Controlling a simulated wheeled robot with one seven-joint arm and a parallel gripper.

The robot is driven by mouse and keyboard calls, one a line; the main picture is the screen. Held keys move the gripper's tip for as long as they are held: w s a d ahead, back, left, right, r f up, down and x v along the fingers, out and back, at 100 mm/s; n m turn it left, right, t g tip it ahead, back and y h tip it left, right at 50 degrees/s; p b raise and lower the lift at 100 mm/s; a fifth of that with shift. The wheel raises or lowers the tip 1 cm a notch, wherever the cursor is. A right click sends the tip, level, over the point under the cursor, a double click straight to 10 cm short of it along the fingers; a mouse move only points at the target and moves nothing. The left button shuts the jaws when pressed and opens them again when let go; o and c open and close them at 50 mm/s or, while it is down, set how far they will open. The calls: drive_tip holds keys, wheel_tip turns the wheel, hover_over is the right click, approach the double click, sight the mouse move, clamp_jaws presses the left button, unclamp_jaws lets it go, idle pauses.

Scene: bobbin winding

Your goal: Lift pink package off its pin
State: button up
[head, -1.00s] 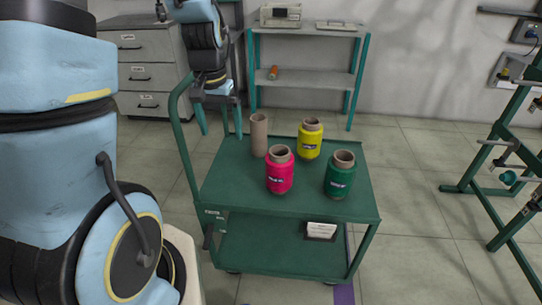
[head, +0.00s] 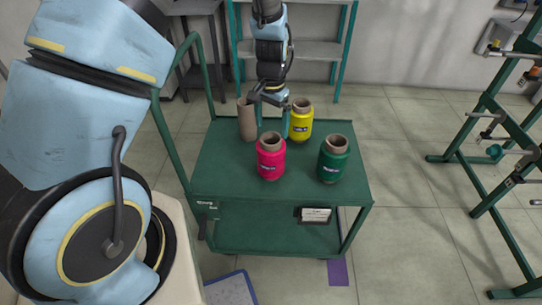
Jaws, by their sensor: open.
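The pink package (head: 271,160) stands upright on the top deck of the green cart (head: 222,180), its brown tube end showing at the top. No pin shows under it; its base hides that spot. My gripper (head: 272,131) points down, open and empty, with its two teal fingers spread apart. In the picture the fingers come down at the pink package's tube end, one to each side. I cannot tell whether they are around the tube or just behind it.
On the deck, a bare brown tube (head: 247,121) stands left of my gripper, a yellow package (head: 301,121) close at its right, and a green package (head: 333,162) further right. A green rack with pegs (head: 487,130) stands at right, across clear floor.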

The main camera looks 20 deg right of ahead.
sight(271, 135)
drive_tip(key=shift+w+f+p, duration=0.15)
drive_tip(key=shift+f+p, duration=0.75)
drive_tip(key=shift+f, duration=1.55)
clamp_jaws()
